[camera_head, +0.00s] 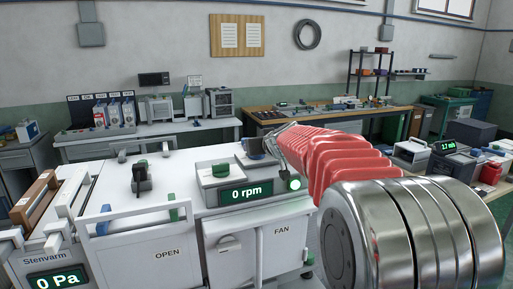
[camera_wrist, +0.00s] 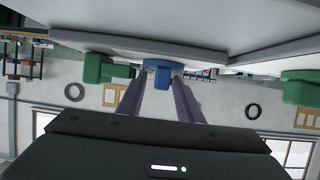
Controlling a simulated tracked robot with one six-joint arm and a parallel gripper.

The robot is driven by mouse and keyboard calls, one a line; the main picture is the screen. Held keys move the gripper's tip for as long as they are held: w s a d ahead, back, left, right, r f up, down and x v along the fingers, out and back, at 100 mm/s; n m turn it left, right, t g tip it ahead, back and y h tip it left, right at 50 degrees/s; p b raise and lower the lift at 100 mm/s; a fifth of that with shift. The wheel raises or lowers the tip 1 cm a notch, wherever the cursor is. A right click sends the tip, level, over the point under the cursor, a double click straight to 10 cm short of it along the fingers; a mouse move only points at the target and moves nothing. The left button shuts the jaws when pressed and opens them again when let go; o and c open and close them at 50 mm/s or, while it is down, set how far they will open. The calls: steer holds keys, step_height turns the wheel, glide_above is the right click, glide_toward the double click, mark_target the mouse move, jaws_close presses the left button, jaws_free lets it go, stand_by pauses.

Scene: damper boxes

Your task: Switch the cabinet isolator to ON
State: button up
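The white cabinet (camera_head: 240,240) has a FAN door and a display (camera_head: 246,192) reading 0 rpm. I cannot read any label on the isolator. A box with a dark blue knob (camera_head: 255,147) sits at the cabinet's right rear; it may be the isolator. My gripper (camera_head: 276,138) is at this box, largely hidden by my red-sleeved arm. In the wrist view, its two dark fingers (camera_wrist: 159,88) stand apart, with a blue knob (camera_wrist: 157,76) at their tips. Contact with the knob cannot be made out.
A box with a green knob (camera_head: 221,169) stands just left of the gripper's box. Green blocks flank the blue knob in the wrist view, left (camera_wrist: 97,69) and right (camera_wrist: 300,88).

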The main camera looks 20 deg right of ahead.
steer(key=v, duration=1.3)
steer(key=shift+s+r, duration=0.15)
steer(key=shift+s, duration=0.15)
steer(key=shift+a, duration=0.1)
steer(key=shift+s+a, duration=0.2)
steer(key=shift+a, duration=0.1)
steer(key=s+a+f+n+g+y, duration=0.1)
steer(key=s+a+f+g, duration=0.1)
steer(key=s+a+f, duration=0.3)
steer(key=s+a+f+g+y, duration=0.1)
steer(key=s+a+f+g, duration=0.1)
steer(key=s+a+f, duration=0.4)
steer(key=s+a+f+g+h, duration=0.1)
steer(key=s+f, duration=0.4)
steer(key=s, duration=0.5)
steer(key=s+a+f+g, duration=0.2)
steer(key=s+f, duration=0.3)
steer(key=s, duration=0.5)
steer(key=shift+f+m+g+h, duration=0.2)
steer(key=shift+m+g+h, duration=0.2)
steer(key=shift+g, duration=0.1)
